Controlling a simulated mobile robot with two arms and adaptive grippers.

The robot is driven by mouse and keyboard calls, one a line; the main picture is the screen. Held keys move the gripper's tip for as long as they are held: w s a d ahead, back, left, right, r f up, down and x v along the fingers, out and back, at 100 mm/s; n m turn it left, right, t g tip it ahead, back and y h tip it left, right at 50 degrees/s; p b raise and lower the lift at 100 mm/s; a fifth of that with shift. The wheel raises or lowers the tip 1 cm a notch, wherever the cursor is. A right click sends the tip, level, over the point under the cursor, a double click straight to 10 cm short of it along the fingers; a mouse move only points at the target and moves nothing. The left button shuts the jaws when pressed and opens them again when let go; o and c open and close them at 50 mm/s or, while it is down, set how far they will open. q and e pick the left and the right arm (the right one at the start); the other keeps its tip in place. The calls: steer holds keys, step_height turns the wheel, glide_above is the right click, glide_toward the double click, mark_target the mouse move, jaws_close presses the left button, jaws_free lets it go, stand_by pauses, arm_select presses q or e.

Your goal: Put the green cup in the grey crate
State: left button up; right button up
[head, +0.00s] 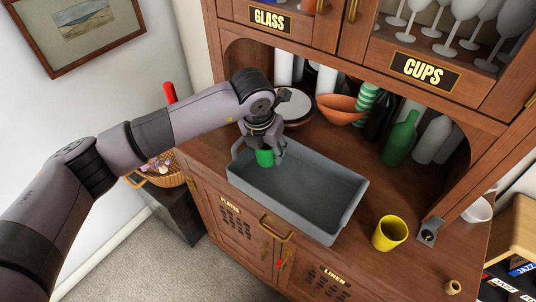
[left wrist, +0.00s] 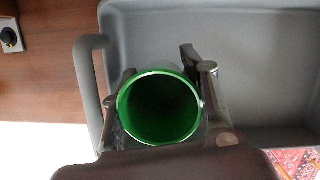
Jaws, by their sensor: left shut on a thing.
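The green cup (head: 265,158) is in my left gripper (head: 264,143), which is shut on it from above. In the head view the cup shows at the left end of the grey crate (head: 345,217), inside its outline. I cannot tell whether the cup touches the crate floor. In the left wrist view the open mouth of the cup (left wrist: 160,107) faces the camera, between the two fingers (left wrist: 158,100). The crate (left wrist: 250,60) lies behind it there, with its handle at the left. The rest of the crate is empty. My right gripper is not in view.
A yellow cup (head: 390,233) stands on the counter (head: 415,262) right of the crate. Cupboards marked GLASS and CUPS hang above.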

mark_target(268, 159)
arm_select(q)
step_height(268, 159, down, 3)
steer(key=shift+f+p, duration=0.15)
steer(key=shift+p, duration=0.2)
steer(key=shift+f+b, duration=0.25)
steer(key=shift+b, duration=0.05)
steer(key=o, duration=0.9)
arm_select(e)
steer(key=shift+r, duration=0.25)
arm_select(q)
steer(key=shift+o, duration=0.2)
steer(key=shift+r, duration=0.2)
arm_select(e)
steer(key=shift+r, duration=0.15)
arm_select(q)
steer(key=shift+r+p, duration=0.2)
steer(key=shift+p, duration=0.1)
steer(key=shift+b+v, duration=1.4)
steer(key=shift+v, duration=4.5)
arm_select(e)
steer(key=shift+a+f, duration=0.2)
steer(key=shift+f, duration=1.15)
arm_select(q)
steer(key=shift+s+a+f, duration=0.1)
steer(key=shift+s, duration=0.1)
